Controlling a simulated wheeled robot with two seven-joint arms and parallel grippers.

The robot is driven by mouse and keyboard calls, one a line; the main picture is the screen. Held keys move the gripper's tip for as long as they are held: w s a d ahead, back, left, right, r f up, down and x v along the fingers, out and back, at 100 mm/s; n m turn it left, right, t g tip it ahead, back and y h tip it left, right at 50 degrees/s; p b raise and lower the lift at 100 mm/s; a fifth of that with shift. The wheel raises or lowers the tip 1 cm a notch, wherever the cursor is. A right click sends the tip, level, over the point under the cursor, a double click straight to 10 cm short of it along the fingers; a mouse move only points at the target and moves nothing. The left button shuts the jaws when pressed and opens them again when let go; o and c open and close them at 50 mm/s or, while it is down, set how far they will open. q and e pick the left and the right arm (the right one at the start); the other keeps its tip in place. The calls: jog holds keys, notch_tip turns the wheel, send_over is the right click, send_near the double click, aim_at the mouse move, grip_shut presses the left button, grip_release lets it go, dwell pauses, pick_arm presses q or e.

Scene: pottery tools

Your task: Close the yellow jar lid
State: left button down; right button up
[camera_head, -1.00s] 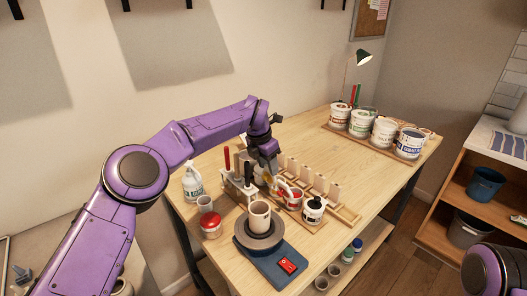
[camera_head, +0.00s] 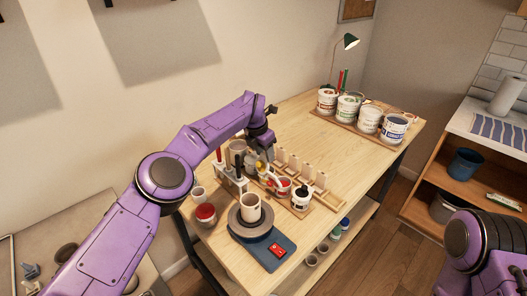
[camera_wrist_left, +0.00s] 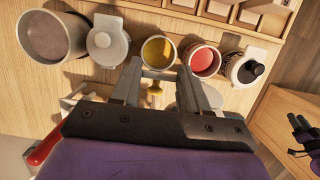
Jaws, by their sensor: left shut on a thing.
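The yellow jar (camera_wrist_left: 158,50) stands open in the left wrist view, with yellow inside. My left gripper (camera_head: 258,160) is over the jar row in the head view. In the wrist view its fingers (camera_wrist_left: 158,74) are shut on a thin lid with a yellow knob (camera_wrist_left: 155,90). The lid is at the jar's near side, apart from its mouth in that picture; its height above the jar is unclear. The wrist hides most of the lid in the head view. My right gripper (camera_head: 503,274) is partly in view at the lower right; its fingers are unclear.
An open red jar (camera_wrist_left: 201,59) and a black-knobbed jar (camera_wrist_left: 247,69) stand right of the yellow jar. A white lidded jar (camera_wrist_left: 107,42) and a grey pot (camera_wrist_left: 52,36) stand left. A wooden rack (camera_head: 313,177) lies behind. A pottery wheel (camera_head: 251,222) stands in front.

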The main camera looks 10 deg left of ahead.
aim_at(260, 163)
pick_arm(q)
jog(key=shift+r, duration=0.1)
jog(key=c, duration=0.7)
grip_release()
jog(key=shift+w+d, duration=0.1)
jog(key=shift+o, duration=0.7)
jog(key=shift+w+f, duration=0.15)
jog(key=shift+f, duration=0.05)
jog(key=b+v, duration=0.3)
jog(key=v, duration=0.7)
jog(key=shift+r, duration=0.3)
jog(key=shift+d, duration=0.1)
